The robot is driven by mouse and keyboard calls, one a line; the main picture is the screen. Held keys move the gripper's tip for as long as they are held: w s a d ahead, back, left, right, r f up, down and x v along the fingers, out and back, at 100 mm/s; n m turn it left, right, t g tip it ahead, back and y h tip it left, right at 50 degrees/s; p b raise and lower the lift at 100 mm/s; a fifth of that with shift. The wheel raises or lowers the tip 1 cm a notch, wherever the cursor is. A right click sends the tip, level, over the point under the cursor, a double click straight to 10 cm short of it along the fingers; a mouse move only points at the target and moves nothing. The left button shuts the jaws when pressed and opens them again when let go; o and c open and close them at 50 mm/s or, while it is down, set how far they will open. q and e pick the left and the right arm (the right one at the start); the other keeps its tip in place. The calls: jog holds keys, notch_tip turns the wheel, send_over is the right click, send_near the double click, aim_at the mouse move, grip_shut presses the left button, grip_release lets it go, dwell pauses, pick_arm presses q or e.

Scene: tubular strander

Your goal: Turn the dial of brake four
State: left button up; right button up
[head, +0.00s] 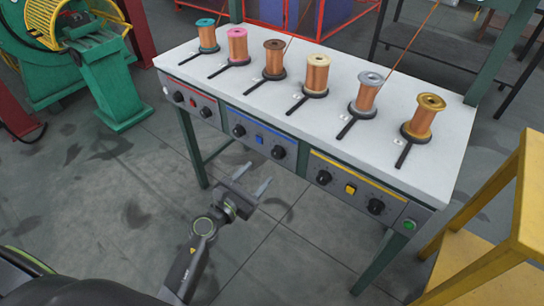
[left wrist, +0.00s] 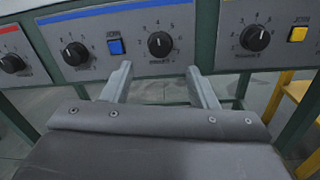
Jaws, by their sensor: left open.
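The blue-striped panel (head: 258,142) on the table's front has two black dials with a blue button between them. Its right dial (head: 278,152), fourth from the left, appears to be brake four; its small label is unclear. In the left wrist view this dial (left wrist: 160,44) sits just beyond and between my fingertips, its white pointer mark visible. My left gripper (head: 256,174) is open and empty, in front of and below the panel, apart from the dial. It also shows in the left wrist view (left wrist: 158,70). My right gripper is not in view.
A red-striped panel (head: 192,104) is to the left and a yellow-striped panel (head: 350,188) to the right, each with dials. Several wire spools stand on the white tabletop (head: 240,96). A yellow stand (head: 495,225) is at the right. The floor before the table is clear.

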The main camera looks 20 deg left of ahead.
aim_at(275, 155)
pick_arm(q)
jog(key=x, duration=0.8)
jog(key=c, duration=1)
jog(key=shift+o, duration=0.2)
